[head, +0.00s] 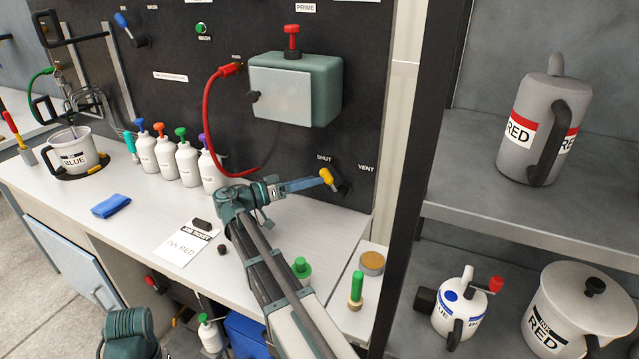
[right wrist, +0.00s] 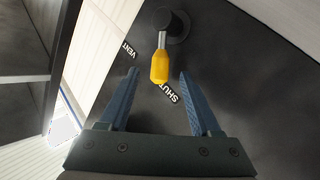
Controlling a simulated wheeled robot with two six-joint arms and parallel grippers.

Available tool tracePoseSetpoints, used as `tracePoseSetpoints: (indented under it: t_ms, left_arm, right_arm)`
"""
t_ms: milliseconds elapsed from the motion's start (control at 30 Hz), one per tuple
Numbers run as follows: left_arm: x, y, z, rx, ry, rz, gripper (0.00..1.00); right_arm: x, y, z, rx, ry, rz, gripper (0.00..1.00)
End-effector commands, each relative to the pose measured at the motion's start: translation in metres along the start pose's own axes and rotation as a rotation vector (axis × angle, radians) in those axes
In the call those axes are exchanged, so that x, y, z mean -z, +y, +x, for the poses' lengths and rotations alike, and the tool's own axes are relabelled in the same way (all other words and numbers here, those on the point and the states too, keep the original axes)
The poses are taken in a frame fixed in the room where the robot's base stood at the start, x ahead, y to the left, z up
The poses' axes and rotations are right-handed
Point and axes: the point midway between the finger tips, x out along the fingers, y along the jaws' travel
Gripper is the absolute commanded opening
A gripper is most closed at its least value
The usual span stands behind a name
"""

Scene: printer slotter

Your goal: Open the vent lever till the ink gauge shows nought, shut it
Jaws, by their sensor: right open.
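The vent lever (head: 327,177) has a yellow grip and a dark round pivot on the black wall panel. Its grip points up and left, toward the SHUT label (head: 323,158) and away from the VENT label (head: 366,168). My right gripper (head: 316,183) is open at the lever. In the right wrist view the yellow grip (right wrist: 160,68) lies between the blue fingertips, with a gap on both sides. The SHUT label (right wrist: 170,93) is beside its end. I cannot make out an ink gauge. My left gripper does not show.
A teal box (head: 295,88) with a red knob and red hose (head: 213,120) is above and left of the lever. Several white bottles (head: 187,163) line the counter's back. A dark shelf post (head: 405,180) stands close right of the lever. The counter's front middle holds a card (head: 186,243).

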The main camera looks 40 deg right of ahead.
Motion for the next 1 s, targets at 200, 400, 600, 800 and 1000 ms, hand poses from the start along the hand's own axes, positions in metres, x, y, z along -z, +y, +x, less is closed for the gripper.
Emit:
tracePoseSetpoints:
  t_ms: [200, 400, 600, 800, 1000]
  left_arm:
    - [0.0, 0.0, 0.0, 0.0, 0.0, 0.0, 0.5]
    - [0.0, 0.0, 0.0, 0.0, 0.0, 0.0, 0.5]
    - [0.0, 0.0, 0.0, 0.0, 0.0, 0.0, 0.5]
    - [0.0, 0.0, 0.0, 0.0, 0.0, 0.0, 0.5]
    - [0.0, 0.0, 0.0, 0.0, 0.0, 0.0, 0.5]
  right_arm:
    - [0.0, 0.0, 0.025, 0.0, 0.0, 0.0, 0.64]
    - [0.0, 0.0, 0.032, 0.0, 0.0, 0.0, 0.64]
    - [0.0, 0.0, 0.032, 0.001, 0.0, 0.0, 0.64]
    - [0.0, 0.0, 0.032, 0.001, 0.0, 0.0, 0.34]
    - [0.0, 0.0, 0.032, 0.001, 0.0, 0.0, 0.0]
